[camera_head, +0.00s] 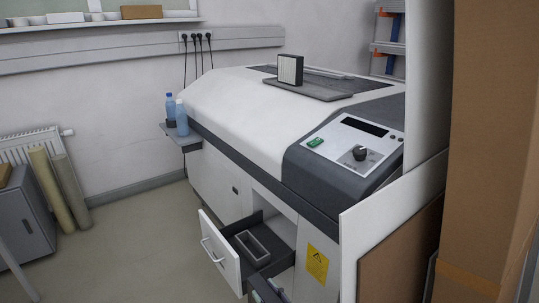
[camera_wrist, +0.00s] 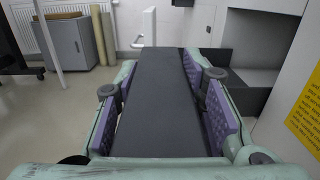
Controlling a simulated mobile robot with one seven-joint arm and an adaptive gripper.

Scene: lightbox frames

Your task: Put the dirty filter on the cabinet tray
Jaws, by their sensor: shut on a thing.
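My gripper (camera_wrist: 158,76) is shut on a flat dark grey slab (camera_wrist: 156,110), which appears to be the dirty filter. The slab fills the space between the purple pads and points away from the wrist. In the head view only a small part of my gripper (camera_head: 266,291) shows at the bottom edge, just in front of the open drawer. The white-fronted drawer (camera_head: 219,252) stands out of the cabinet with a grey open-topped tray (camera_head: 242,252) inside. In the wrist view the slab hides most of the drawer; its white front (camera_wrist: 149,24) shows beyond.
A dark-framed block with a pale face (camera_head: 290,69) stands on a grey plate (camera_head: 304,90) atop the white machine (camera_head: 240,100). A yellow warning label (camera_head: 317,263) is right of the drawer. White and brown panels (camera_head: 400,250) stand close at right.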

